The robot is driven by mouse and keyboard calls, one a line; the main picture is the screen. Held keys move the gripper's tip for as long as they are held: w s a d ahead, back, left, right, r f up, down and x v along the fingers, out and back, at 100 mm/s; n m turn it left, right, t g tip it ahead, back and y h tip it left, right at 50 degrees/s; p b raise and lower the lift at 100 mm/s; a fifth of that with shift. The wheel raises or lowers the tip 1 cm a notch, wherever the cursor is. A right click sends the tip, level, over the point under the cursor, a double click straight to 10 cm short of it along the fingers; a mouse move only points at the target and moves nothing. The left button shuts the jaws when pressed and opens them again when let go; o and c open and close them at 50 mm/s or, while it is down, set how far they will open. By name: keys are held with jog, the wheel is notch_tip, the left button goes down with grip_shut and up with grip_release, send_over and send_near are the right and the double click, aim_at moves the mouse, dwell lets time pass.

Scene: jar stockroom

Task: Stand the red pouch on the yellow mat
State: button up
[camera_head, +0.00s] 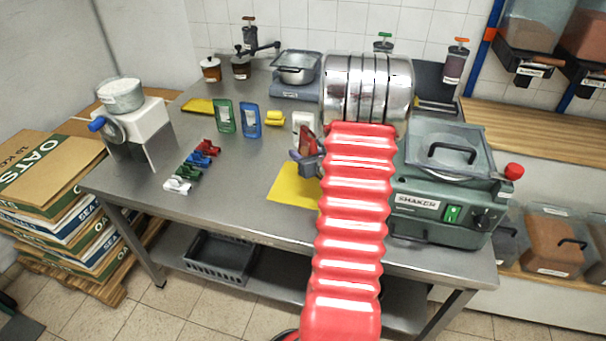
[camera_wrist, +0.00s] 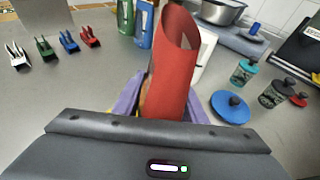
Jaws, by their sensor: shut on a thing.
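The red pouch (camera_wrist: 172,75) is upright in my gripper (camera_wrist: 160,100), with its open top facing up in the wrist view. The purple fingers are closed on its lower part. In the head view the pouch (camera_head: 308,140) is mostly hidden behind my arm, and my gripper (camera_head: 307,158) shows just left of the red arm sleeve. The yellow mat (camera_head: 290,186) lies on the steel table, in front of and below the gripper. My arm covers its right side. I cannot tell whether the pouch's base touches anything.
Green (camera_head: 224,116) and blue (camera_head: 250,121) pouches stand behind, left of a white one (camera_head: 302,123). Several coloured clips (camera_head: 190,168) lie at left. A shaker (camera_head: 440,190) stands at right; a grinder (camera_head: 135,125) at left. The table's front left is clear.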

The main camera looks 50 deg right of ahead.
jog(key=shift+f, duration=1.4)
jog(key=shift+f, duration=2.1)
jog(key=shift+f, duration=0.1)
jog(key=o, duration=1.3)
jog(key=v, duration=1.2)
